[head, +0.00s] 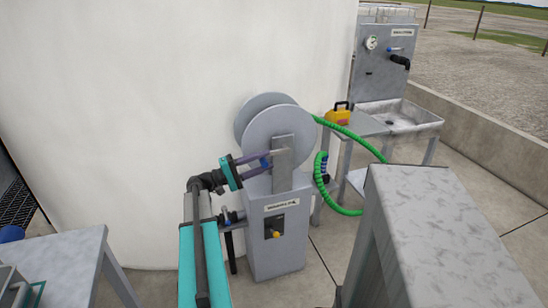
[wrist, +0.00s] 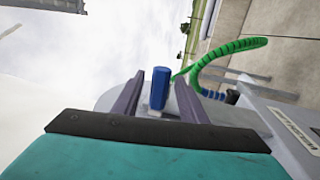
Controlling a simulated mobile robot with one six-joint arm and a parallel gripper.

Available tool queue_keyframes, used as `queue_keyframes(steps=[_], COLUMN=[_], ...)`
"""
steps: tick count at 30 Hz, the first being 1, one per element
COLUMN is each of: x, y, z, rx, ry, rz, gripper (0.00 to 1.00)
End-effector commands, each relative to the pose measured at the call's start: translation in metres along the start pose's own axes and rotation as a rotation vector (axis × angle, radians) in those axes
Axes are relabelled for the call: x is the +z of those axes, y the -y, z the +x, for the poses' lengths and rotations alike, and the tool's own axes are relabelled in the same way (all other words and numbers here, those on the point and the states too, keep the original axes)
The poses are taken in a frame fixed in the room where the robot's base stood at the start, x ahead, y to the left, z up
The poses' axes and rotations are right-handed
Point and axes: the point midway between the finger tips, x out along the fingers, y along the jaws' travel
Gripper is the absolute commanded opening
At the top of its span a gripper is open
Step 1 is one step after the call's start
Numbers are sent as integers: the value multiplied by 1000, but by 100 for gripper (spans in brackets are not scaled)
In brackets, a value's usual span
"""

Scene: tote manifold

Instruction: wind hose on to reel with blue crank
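The reel (head: 268,126), with two pale grey discs, stands on a grey pedestal (head: 277,235) in the middle of the head view. The blue crank handle (wrist: 160,88) shows upright in the wrist view and as a small blue patch at the reel in the head view (head: 265,162). My gripper (head: 268,160) is open, its two purple-grey fingers on either side of the handle, with gaps visible in the wrist view (wrist: 159,82). The green hose (head: 350,135) runs off the reel to the right and loops down; its blue end piece (head: 324,168) hangs beside the pedestal.
A big white tank wall (head: 130,90) stands behind the reel. A sink unit (head: 405,118) and a grey stand with a yellow can (head: 339,116) are at right. A grey box (head: 440,230) is in the right foreground. A grey table (head: 60,255) is at lower left.

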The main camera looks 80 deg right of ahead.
Motion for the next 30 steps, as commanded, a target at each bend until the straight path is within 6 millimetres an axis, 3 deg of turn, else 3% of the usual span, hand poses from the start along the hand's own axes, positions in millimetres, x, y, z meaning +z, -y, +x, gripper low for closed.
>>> queue_keyframes(steps=[9,22,29,30], x=[0,1,1,1], y=[0,0,0,0], z=[36,43,43,43], rx=[0,0,-1,-1], ry=[1,2,2,2], rz=[1,0,0,0], gripper=[39,39,0,0])
